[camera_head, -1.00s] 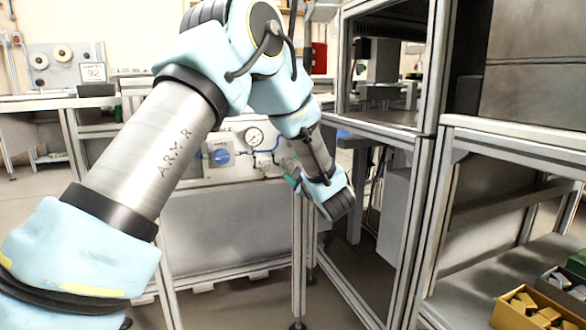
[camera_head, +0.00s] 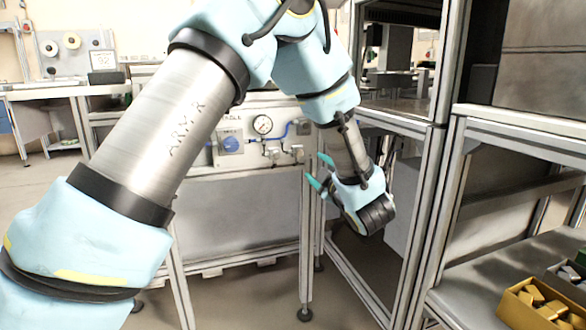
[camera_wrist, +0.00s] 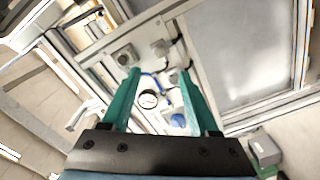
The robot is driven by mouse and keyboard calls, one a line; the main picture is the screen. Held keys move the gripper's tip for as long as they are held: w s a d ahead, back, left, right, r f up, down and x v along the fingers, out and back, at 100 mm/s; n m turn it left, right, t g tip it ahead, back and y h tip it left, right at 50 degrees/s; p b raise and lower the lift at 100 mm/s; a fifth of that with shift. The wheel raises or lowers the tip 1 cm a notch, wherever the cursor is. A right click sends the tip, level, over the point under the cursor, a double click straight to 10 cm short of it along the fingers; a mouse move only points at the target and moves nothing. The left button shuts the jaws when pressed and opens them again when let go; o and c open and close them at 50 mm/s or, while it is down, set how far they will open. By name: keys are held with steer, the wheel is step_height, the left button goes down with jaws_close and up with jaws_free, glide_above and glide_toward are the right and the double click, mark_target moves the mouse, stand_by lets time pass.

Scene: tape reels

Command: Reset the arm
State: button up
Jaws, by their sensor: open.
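My gripper (camera_head: 318,173) is at the end of my bent arm, in front of the metal frame at the middle right of the head view. Its two teal fingers point left and are apart, with nothing between them. In the wrist view the fingers (camera_wrist: 160,100) stand open, and beyond them is the panel with a gauge. The tape reels (camera_head: 60,43) hang on a board at the far left, well away from my gripper.
A panel with a pressure gauge (camera_head: 262,124) and a blue knob (camera_head: 231,145) stands behind my arm. A metal-framed cabinet (camera_head: 437,150) is close on the right. A yellow bin (camera_head: 512,306) sits on the lower right shelf (camera_head: 480,290). Open floor shows at the left.

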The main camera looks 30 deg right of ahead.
steer(key=shift+w, duration=0.1)
steer(key=w+a+f+m+g+h, duration=0.1)
steer(key=w+a+m+g+h, duration=0.2)
steer(key=w+a, duration=0.45)
steer(key=w+a+f+m+g+y, duration=0.1)
steer(key=a+f+m+g, duration=0.15)
steer(key=a, duration=0.35)
steer(key=a+f+m+g, duration=0.1)
steer(key=a+m+g, duration=0.15)
steer(key=a, duration=0.35)
steer(key=s+a+f+m+g+y, duration=0.2)
steer(key=s+a+f+g, duration=0.15)
steer(key=s+a, duration=0.7)
steer(key=s+a+f+m+g+y, duration=0.15)
steer(key=s+a+g, duration=0.45)
steer(key=a, duration=0.8)
step_height(320, 180, up, 28)
steer(key=t+p, duration=0.1)
steer(key=p, duration=2.7)
steer(key=shift+d, duration=0.3)
steer(key=shift+r+y, duration=0.1)
steer(key=shift+y, duration=0.15)
